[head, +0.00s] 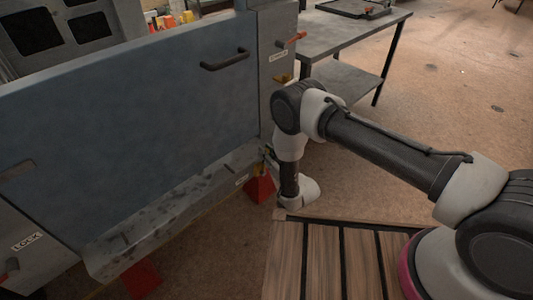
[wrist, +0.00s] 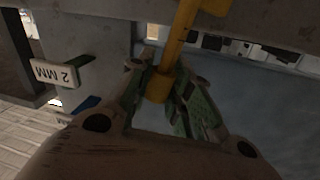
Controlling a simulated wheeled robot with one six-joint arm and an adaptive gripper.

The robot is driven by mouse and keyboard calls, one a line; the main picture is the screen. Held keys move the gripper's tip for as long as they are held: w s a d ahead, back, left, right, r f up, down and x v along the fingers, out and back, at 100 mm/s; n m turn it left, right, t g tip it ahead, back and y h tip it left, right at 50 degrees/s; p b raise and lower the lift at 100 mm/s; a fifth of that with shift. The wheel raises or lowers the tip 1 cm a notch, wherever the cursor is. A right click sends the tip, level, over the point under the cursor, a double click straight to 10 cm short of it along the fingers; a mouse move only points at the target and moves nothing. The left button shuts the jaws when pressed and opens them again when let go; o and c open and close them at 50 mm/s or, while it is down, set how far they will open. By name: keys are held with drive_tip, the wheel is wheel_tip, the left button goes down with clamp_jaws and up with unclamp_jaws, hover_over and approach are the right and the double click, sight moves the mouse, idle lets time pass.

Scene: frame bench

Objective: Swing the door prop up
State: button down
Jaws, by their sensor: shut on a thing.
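The door prop (wrist: 179,40) shows in the wrist view as a yellow bar. It runs down from the top edge to a rounded end between my fingers. My gripper (wrist: 165,82) has green-lined fingers on both sides of the bar and is shut on it. In the head view my gripper (head: 267,158) is low at the right end of the machine's front ledge, partly hidden by my wrist. I cannot make out the prop clearly there. The blue-grey door panel (head: 130,100) with a dark handle (head: 224,60) stands above the ledge.
A ledge (head: 165,215) runs below the door. Red feet (head: 259,188) are under the machine. A label reading LOCK (head: 27,242) is at left. A "2 MM" label (wrist: 54,75) is beside my gripper. A grey table (head: 350,35) stands behind; open floor lies right.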

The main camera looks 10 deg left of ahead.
drive_tip(key=c, duration=1.3)
unclamp_jaws()
drive_tip(key=shift+s, duration=0.1)
drive_tip(key=v, duration=1.2)
